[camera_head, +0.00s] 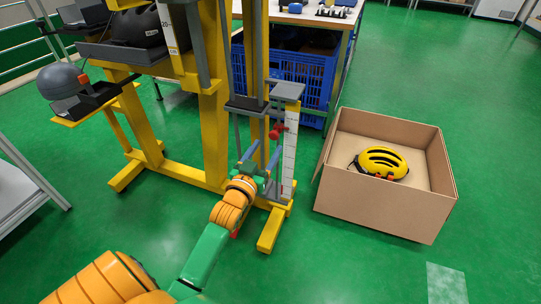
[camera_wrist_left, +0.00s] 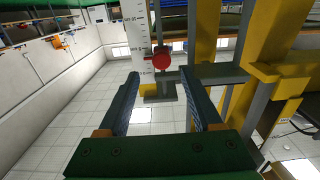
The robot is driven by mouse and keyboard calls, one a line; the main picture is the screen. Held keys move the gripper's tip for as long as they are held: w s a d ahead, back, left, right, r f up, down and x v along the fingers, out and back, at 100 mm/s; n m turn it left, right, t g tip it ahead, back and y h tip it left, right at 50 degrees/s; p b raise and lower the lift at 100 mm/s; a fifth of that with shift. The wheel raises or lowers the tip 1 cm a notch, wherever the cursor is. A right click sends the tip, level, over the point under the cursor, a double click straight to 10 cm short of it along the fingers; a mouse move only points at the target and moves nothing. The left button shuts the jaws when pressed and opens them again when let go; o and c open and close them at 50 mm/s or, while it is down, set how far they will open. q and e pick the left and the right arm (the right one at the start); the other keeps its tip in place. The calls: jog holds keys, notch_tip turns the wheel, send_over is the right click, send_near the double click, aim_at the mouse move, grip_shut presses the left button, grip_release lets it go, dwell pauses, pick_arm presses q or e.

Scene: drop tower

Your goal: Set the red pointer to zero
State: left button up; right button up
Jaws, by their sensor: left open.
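The red pointer (camera_head: 275,131) sits on the slim vertical post of the yellow drop tower, beside a white scale (camera_head: 290,150) with dark marks. In the left wrist view, the red pointer (camera_wrist_left: 162,61) shows as a round red knob just beyond the fingertips and between them. The white scale (camera_wrist_left: 135,45) stands behind it, to the left. My left gripper (camera_head: 260,157) is open and empty, just below the pointer in the head view. Its two fingers (camera_wrist_left: 160,78) reach up on either side of the knob's line and seem not to touch it. My right gripper is not in view.
The yellow tower frame (camera_head: 212,130) stands close to my left arm. A cardboard box (camera_head: 385,215) with a yellow helmet (camera_head: 381,162) is at right. A blue crate (camera_head: 300,75) is behind, under a table. A grey helmet (camera_head: 62,80) sits at left. Green floor is free in front.

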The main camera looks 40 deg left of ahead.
aim_at(273, 137)
pick_arm(q)
jog(key=x, duration=0.3)
jog(key=b+x, duration=0.1)
jog(key=x, duration=0.1)
jog(key=shift+a+f, duration=0.15)
jog(key=shift+f, duration=0.1)
jog(key=shift+w+r, duration=0.1)
jog(key=shift+w, duration=0.1)
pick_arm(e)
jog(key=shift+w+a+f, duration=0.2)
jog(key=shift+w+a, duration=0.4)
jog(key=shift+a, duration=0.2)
pick_arm(q)
grip_shut()
jog(key=shift+r+p, duration=0.35)
notch_tip(273, 137, up, 3)
jog(key=p, duration=0.3)
jog(key=shift+a, duration=0.1)
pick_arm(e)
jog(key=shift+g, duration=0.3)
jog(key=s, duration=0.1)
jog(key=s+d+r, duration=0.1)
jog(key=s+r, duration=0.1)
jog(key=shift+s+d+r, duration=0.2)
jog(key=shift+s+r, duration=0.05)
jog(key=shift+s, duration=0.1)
